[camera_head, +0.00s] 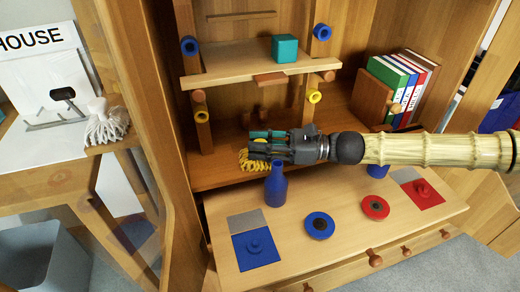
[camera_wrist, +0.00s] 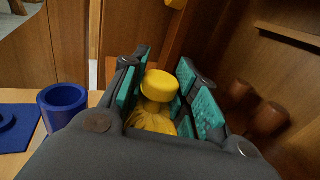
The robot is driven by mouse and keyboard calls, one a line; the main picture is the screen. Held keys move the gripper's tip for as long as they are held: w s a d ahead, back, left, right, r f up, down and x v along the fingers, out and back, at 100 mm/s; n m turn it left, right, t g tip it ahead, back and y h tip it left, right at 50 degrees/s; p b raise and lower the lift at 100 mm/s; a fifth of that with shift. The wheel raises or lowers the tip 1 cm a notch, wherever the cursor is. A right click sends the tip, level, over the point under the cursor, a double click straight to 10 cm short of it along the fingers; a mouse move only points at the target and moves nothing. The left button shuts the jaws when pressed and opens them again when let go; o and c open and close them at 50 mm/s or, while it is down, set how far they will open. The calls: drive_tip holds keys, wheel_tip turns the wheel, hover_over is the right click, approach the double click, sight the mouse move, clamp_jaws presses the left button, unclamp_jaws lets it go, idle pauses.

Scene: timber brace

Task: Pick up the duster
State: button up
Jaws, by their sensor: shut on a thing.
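A yellow duster (camera_wrist: 157,95) with a round knob end and a stringy part sits between the finger pads in the wrist view. Its yellow strands (camera_head: 254,161) hang below the fingers in the head view. My gripper (camera_head: 264,145) reaches in from the right, level, and is shut on the duster. The fingers and palm hide part of it. It is behind and above the blue bottle (camera_head: 276,186); whether the strands touch the shelf behind is unclear.
The blue bottle stands close below my gripper. The worktop also holds a blue disc (camera_head: 320,226) and red disc (camera_head: 375,207). A shelf with a teal cube (camera_head: 285,48) is above. Books (camera_head: 405,85) stand at right, a white mop head (camera_head: 105,122) at left.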

wheel_tip(320, 180, up, 10)
drive_tip(key=p, duration=0.3)
idle(0.3)
drive_tip(key=shift+o, duration=1.1)
drive_tip(key=shift+f, duration=0.1)
drive_tip(key=shift+c, duration=0.6)
